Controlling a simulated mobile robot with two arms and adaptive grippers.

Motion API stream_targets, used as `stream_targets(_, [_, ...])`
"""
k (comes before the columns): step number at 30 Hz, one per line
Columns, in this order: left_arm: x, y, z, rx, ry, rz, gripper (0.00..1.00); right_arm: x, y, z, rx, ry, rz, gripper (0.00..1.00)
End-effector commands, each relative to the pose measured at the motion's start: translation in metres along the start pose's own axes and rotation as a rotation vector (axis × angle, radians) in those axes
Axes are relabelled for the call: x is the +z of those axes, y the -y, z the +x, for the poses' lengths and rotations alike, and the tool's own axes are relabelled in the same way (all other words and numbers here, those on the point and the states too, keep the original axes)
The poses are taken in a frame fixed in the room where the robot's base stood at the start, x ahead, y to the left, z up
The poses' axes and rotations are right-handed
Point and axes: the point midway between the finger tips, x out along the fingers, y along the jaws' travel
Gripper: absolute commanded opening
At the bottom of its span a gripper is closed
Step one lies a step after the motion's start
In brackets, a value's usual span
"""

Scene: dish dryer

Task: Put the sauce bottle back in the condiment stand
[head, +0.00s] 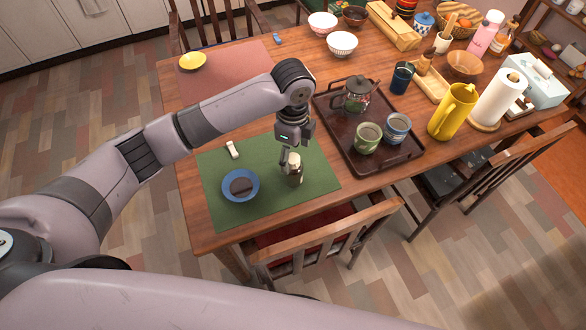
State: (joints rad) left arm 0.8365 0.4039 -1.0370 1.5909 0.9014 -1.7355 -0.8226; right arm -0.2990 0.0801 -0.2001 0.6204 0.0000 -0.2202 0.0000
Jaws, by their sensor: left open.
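A small bottle with a cream top and dark body (295,177), likely the sauce bottle, stands on the green placemat (259,206) near its right edge. My left gripper (289,164) points down at the bottle from above, with its fingers open at the bottle's upper part. I cannot tell whether the fingers touch it. Small bottles (510,38) stand at the far right behind the pink flask (486,33); I cannot make out for sure whether they sit in the condiment stand. My right gripper is out of view.
A blue bowl (228,192) and a small white object (232,149) lie on the placemat. A dark tray (385,164) with a teapot and cups is just right. The yellow pitcher (453,112) and paper towel roll (497,101) stand further right. A chair (330,238) is at the front edge.

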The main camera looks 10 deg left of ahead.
Motion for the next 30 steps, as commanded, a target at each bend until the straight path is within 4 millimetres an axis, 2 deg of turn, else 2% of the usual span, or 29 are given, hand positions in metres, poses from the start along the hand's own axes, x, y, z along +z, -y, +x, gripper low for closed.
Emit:
stream_targets(6, [-0.001, -0.002, 0.014, 0.001, 0.001, 0.0, 0.68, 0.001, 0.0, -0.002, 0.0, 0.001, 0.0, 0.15])
stream_targets(12, [-0.003, -0.007, 0.044, 0.003, 0.001, -0.001, 0.68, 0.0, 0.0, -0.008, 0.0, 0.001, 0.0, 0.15])
stream_targets(16, [-0.003, -0.006, 0.057, 0.0, 0.001, 0.0, 0.68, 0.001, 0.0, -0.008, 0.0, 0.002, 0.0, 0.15])
stream_targets(24, [-0.003, -0.006, 0.06, -0.002, 0.001, 0.001, 0.68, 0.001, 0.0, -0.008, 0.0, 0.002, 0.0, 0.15])
stream_targets(30, [-0.003, -0.006, 0.06, -0.002, 0.001, 0.001, 0.54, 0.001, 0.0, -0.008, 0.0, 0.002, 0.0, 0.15])
